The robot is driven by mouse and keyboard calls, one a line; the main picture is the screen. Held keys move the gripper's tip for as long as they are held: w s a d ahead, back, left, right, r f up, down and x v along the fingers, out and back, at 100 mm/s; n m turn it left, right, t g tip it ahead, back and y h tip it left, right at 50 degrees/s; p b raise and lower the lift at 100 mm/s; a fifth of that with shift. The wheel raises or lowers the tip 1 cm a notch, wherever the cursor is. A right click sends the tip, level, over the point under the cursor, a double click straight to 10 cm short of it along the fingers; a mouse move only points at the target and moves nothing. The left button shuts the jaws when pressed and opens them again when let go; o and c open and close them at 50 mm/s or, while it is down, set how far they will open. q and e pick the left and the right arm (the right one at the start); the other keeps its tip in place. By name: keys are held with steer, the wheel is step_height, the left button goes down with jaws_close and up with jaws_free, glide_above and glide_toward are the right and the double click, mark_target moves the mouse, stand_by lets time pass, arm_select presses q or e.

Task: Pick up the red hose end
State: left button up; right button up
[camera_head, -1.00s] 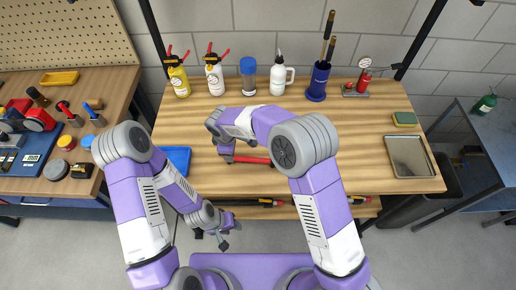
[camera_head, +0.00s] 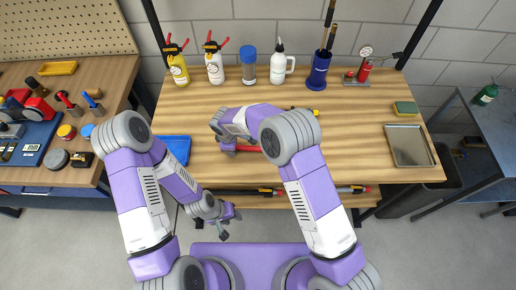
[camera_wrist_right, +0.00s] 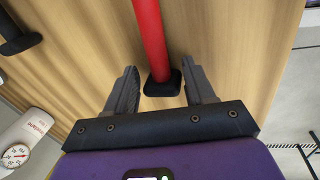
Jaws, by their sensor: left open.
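The red hose (camera_wrist_right: 149,35) runs down from the top of the right wrist view and ends in a black cap (camera_wrist_right: 162,85). This end lies between the spread fingers of my right gripper (camera_wrist_right: 160,75), with a gap on each side. In the head view, part of the red hose (camera_head: 249,149) shows on the wooden workbench, beside my right gripper, which my right arm largely hides. My left gripper (camera_head: 224,223) is open and empty, low in front of the bench's near edge.
Spray bottles (camera_head: 178,64), a blue-lidded jar (camera_head: 249,65) and a blue brush holder (camera_head: 318,70) stand along the back of the bench (camera_head: 360,145). A blue tray (camera_head: 174,149) lies left, a metal tray (camera_head: 409,146) right. The bench between right arm and metal tray is mostly clear.

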steer(key=shift+r, duration=0.2)
steer(key=shift+c, duration=1.1)
step_height(320, 180, up, 10)
steer(key=shift+f+p, duration=0.15)
steer(key=shift+p, duration=0.25)
steer(key=shift+c, duration=1.3)
steer(key=shift+f, duration=0.2)
steer(key=shift+s+f+b, duration=0.2)
steer(key=shift+f+b, duration=2.75)
steer(key=shift+f, duration=1.25)
steer(key=shift+s+f+b, duration=0.1)
steer(key=shift+f+b, duration=0.25)
steer(key=shift+f, duration=0.05)
